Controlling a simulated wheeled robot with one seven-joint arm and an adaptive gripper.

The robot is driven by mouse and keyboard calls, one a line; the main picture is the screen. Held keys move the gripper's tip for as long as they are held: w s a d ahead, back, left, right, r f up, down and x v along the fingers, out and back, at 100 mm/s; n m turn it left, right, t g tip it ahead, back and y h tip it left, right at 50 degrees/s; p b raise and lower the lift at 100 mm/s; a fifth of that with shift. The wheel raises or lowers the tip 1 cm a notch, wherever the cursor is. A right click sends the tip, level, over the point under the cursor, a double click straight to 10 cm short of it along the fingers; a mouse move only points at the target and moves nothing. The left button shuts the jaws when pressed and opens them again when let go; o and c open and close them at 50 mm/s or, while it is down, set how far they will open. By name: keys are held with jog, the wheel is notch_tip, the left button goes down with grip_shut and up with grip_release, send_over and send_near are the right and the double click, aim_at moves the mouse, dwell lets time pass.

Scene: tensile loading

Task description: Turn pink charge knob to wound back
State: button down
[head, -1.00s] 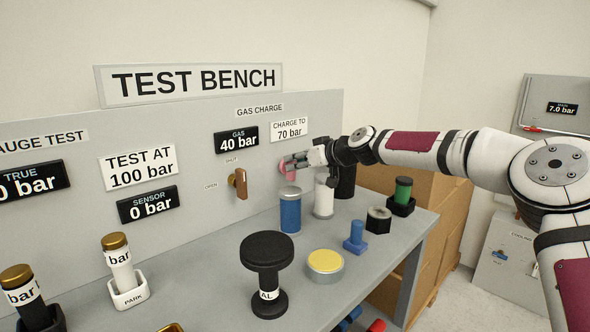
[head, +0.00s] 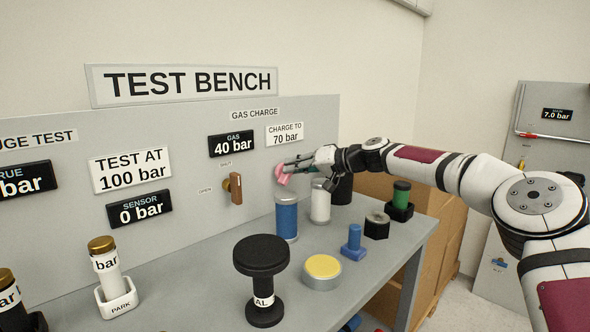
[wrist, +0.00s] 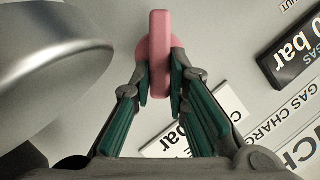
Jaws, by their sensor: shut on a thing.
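The pink charge knob (head: 282,174) is on the grey bench panel, below the "CHARGE TO 70 bar" label (head: 285,134). In the wrist view the knob (wrist: 159,40) shows a long flat grip bar in front of a round pink base. My gripper (head: 291,167) reaches it from the right. In the wrist view my gripper's green-padded fingers (wrist: 160,88) are shut on the two sides of the bar. The gas display (head: 233,144) reads 40 bar. Part of the knob is hidden behind the fingers in the head view.
A blue cylinder (head: 286,217) and a white cylinder (head: 320,202) stand just below my gripper. A silver round surface (wrist: 50,60) is close at left in the wrist view. A brown-orange valve handle (head: 236,188) is left of the knob.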

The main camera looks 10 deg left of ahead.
jog(key=shift+f, duration=0.1)
dwell(0.3)
jog(key=c, duration=1.6)
grip_release()
jog(key=shift+a, duration=0.1)
jog(key=shift+o, duration=0.2)
jog(key=v, duration=1.2)
jog(key=shift+w, duration=0.1)
